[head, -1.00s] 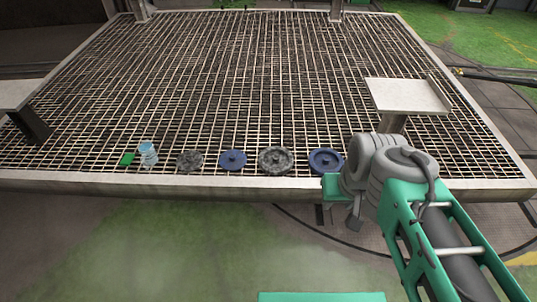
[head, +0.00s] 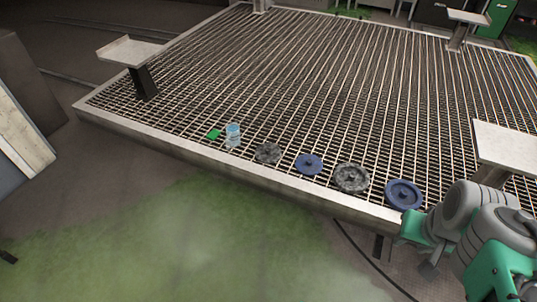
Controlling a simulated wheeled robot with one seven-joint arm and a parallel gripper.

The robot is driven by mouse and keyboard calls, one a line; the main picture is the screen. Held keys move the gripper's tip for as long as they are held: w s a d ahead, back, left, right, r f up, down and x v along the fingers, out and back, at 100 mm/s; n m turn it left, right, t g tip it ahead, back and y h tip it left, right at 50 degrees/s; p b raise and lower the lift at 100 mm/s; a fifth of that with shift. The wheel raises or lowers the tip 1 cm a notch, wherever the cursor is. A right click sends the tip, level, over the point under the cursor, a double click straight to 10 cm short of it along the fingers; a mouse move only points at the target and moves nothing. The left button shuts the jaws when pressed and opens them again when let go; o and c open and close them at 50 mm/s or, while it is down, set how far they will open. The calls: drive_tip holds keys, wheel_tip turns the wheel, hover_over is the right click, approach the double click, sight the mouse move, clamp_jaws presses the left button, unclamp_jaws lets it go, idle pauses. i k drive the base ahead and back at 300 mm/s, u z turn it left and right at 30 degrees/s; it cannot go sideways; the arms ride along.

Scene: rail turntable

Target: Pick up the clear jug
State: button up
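The clear jug (head: 233,136), pale and bluish, stands upright on the metal grate platform (head: 330,90) near its front edge. A small green item (head: 213,134) lies just left of it. My arm shows at the lower right, far to the right of the jug. Its gripper end is hidden or too unclear to make out, so I cannot see its fingers.
Right of the jug, a grey disc (head: 268,153), a blue disc (head: 309,164), a larger grey disc (head: 351,178) and another blue disc (head: 404,194) lie in a row. Raised flat stands (head: 131,51) rise from the platform. The floor in front is open.

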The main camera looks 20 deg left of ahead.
sight(233, 139)
drive_tip(key=u, duration=1.35)
